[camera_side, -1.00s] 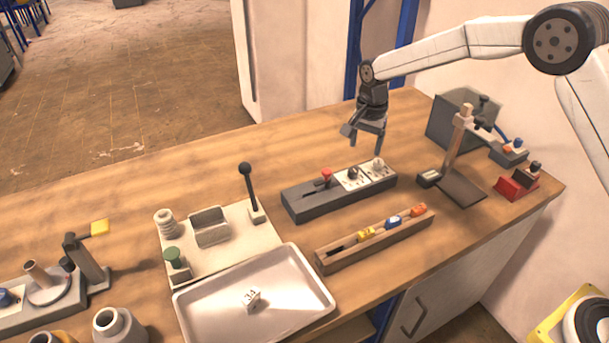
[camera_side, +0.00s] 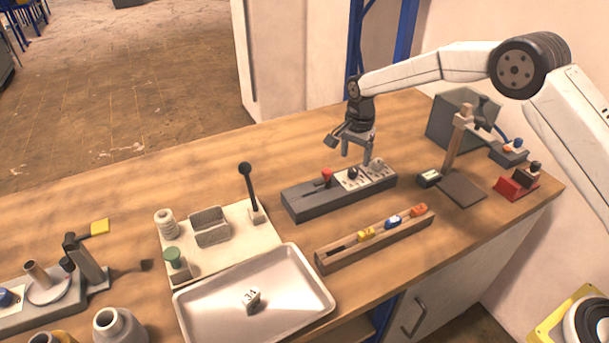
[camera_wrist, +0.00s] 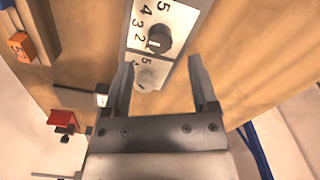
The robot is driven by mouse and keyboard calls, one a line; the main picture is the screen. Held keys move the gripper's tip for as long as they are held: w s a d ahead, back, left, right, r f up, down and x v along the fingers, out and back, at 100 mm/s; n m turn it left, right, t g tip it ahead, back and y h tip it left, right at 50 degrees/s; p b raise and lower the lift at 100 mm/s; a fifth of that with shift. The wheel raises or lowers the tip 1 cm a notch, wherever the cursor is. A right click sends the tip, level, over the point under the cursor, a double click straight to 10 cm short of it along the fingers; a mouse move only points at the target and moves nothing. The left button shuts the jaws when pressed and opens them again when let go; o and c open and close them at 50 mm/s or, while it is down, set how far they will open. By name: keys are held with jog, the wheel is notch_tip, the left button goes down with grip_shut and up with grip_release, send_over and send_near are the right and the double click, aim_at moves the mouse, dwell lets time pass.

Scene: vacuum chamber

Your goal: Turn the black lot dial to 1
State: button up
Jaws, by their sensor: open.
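The black lot dial (camera_side: 353,174) is a round knob on a white plate on the dark control block (camera_side: 305,208). In the wrist view the black dial (camera_wrist: 158,39) has numbers 5, 4, 3 and 2 around it. A pale mark on the knob is on its left side, near the 2; I cannot tell the exact setting. My gripper (camera_side: 357,160) is open and points down, just above the block's right part. In the wrist view my gripper's fingers (camera_wrist: 162,65) are apart, straddling the plate with a pale dial (camera_wrist: 149,73). The black dial lies beyond the fingertips.
A red-topped lever (camera_side: 326,176) stands left of the black dial. A wooden rack (camera_side: 330,263) with coloured pieces lies in front. A post stand (camera_side: 455,155) and a grey box (camera_side: 447,120) are to the right. A white tray (camera_side: 200,318) is at front left.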

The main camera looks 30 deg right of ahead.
aim_at(353, 169)
jog(key=shift+f, duration=2.15)
grip_shut()
